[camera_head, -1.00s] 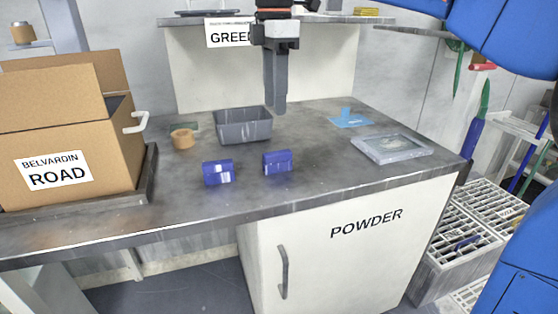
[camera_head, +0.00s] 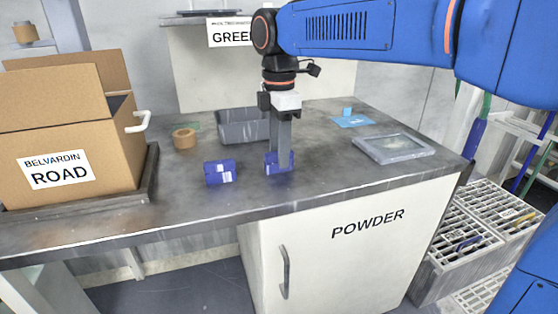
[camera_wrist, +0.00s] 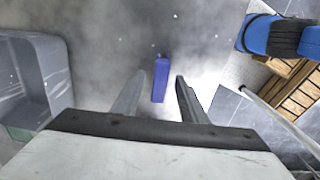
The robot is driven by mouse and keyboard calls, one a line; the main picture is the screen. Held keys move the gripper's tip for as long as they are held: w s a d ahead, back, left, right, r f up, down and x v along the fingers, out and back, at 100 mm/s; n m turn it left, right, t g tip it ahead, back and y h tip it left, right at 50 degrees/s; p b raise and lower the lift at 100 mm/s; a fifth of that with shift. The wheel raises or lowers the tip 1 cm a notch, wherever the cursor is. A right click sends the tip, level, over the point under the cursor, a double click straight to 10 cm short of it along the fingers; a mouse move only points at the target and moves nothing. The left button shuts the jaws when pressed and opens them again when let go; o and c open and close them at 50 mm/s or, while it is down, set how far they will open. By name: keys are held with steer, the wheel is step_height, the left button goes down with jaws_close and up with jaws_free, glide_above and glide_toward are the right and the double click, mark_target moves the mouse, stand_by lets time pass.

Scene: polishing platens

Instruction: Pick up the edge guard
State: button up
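Two small blue pieces, which look like edge guards, rest on the grey bench. The right blue edge guard (camera_head: 270,167) is beneath my gripper (camera_head: 279,150), whose fingers partly hide it. The left blue piece (camera_head: 219,172) lies a short way to the left, with white marks on it. In the wrist view my gripper (camera_wrist: 160,78) is open, and the blue edge guard (camera_wrist: 160,82) shows as a narrow strip between the two fingers, with a gap on each side. Whether the fingertips are level with it is hard to tell.
Behind my gripper is a grey bin (camera_head: 238,128), with a tan tape roll (camera_head: 184,138) to its left. A cardboard box (camera_head: 62,140) stands on the left. A flat grey tray (camera_head: 394,148) lies at the right, near a blue piece on the bench (camera_head: 353,121).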

steer(key=shift+f, duration=0.8)
jaws_close()
steer(key=shift+r, duration=0.1)
